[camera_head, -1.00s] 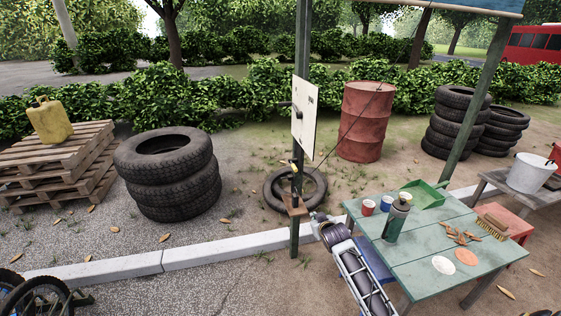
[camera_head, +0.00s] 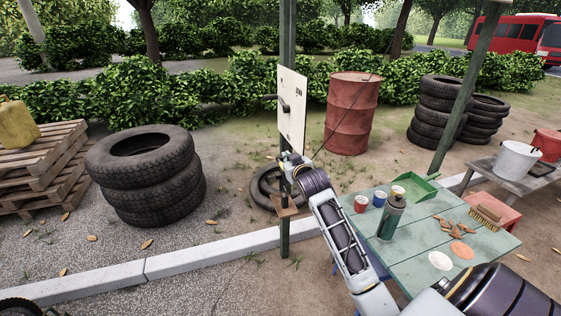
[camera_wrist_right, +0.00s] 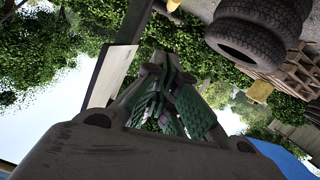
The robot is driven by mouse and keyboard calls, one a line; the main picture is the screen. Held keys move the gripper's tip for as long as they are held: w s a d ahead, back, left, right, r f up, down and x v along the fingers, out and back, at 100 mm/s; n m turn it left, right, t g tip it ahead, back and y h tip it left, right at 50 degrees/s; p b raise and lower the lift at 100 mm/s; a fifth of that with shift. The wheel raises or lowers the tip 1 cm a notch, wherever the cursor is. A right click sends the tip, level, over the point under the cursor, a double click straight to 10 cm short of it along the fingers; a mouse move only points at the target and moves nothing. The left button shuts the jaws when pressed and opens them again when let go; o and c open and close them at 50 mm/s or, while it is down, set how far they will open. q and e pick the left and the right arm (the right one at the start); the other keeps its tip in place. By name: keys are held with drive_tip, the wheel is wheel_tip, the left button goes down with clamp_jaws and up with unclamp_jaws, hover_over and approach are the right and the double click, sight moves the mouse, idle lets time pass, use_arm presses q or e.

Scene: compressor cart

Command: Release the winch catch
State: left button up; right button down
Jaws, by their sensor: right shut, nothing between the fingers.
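A dark lever (camera_head: 282,103) sticks out to the left of a pale board (camera_head: 292,112) on the green post (camera_head: 287,45). I cannot tell whether it is the winch catch. A cable (camera_head: 340,120) slants down to the post below the board. My right gripper (camera_head: 288,162) is at the post below the board, shut and empty; contact with the post is unclear. It covers the small fitting there. In the right wrist view its green-padded fingers (camera_wrist_right: 168,98) are together, with the board (camera_wrist_right: 112,75) to their left. My left gripper is not in view.
A brown bracket (camera_head: 285,208) juts from the post below my gripper. A green table (camera_head: 440,225) with a bottle (camera_head: 391,218), cups and a brush stands to the right. Stacked tyres (camera_head: 145,175) stand left, a red barrel (camera_head: 352,115) behind.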

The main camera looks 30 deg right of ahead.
drive_tip(key=shift+w, duration=0.1)
drive_tip(key=shift+w+d+f+b, duration=0.3)
drive_tip(key=shift+w+d+f, duration=0.25)
drive_tip(key=shift+w+f, duration=0.75)
drive_tip(key=shift+w+d+f+b, duration=0.25)
drive_tip(key=shift+w+d+f, duration=0.5)
drive_tip(key=shift+w, duration=0.9)
drive_tip(key=shift+w+d+f+b, duration=0.3)
drive_tip(key=shift+w+d+f, duration=0.1)
drive_tip(key=shift+w+f, duration=0.95)
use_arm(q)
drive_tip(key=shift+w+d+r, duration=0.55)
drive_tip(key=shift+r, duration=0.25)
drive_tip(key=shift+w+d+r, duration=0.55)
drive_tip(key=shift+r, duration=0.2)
use_arm(e)
drive_tip(key=shift+w+r, duration=0.15)
drive_tip(key=shift+r, duration=0.05)
